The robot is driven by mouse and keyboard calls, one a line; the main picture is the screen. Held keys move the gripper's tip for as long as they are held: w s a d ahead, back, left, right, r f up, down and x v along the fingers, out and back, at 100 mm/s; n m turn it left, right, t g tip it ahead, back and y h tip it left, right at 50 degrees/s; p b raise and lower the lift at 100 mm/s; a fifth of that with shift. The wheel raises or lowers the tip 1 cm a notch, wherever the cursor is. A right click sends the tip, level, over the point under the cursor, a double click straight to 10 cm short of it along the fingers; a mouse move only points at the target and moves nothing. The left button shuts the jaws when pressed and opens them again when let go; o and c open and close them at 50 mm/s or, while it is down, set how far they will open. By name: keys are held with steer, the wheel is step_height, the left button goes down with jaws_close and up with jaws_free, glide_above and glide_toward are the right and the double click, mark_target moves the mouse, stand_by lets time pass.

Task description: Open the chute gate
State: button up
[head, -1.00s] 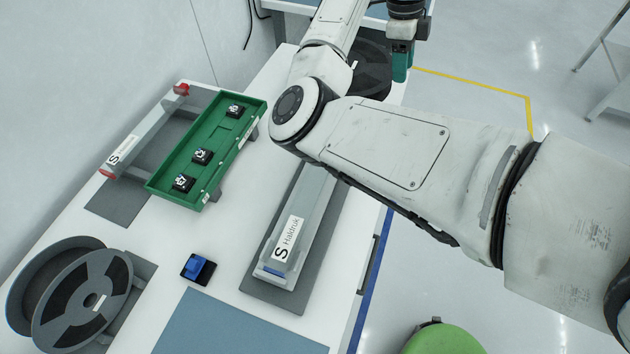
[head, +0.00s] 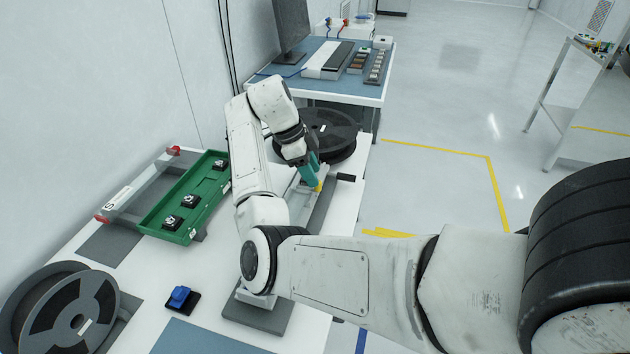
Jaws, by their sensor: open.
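The grey chute (head: 296,205) lies on the white table, and my arm covers much of its near part. A small yellow piece (head: 320,185) shows at the chute's far end. A short black bar (head: 345,178) sticks out to the right there. I cannot tell which of these is the gate. My teal gripper (head: 317,183) points down at the chute's far end, right by the yellow piece. It is open. Its fingertips are small and partly hidden, so I cannot tell whether they touch anything.
A green tray (head: 150,222) with several small black parts stands left of my arm, beside a grey rail (head: 138,187). A black reel (head: 330,128) lies behind the gripper. A grey reel (head: 75,318) and a blue block (head: 180,297) are near.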

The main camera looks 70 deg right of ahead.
steer(key=shift+x, duration=1.6)
jaws_close()
steer(key=shift+d, duration=0.1)
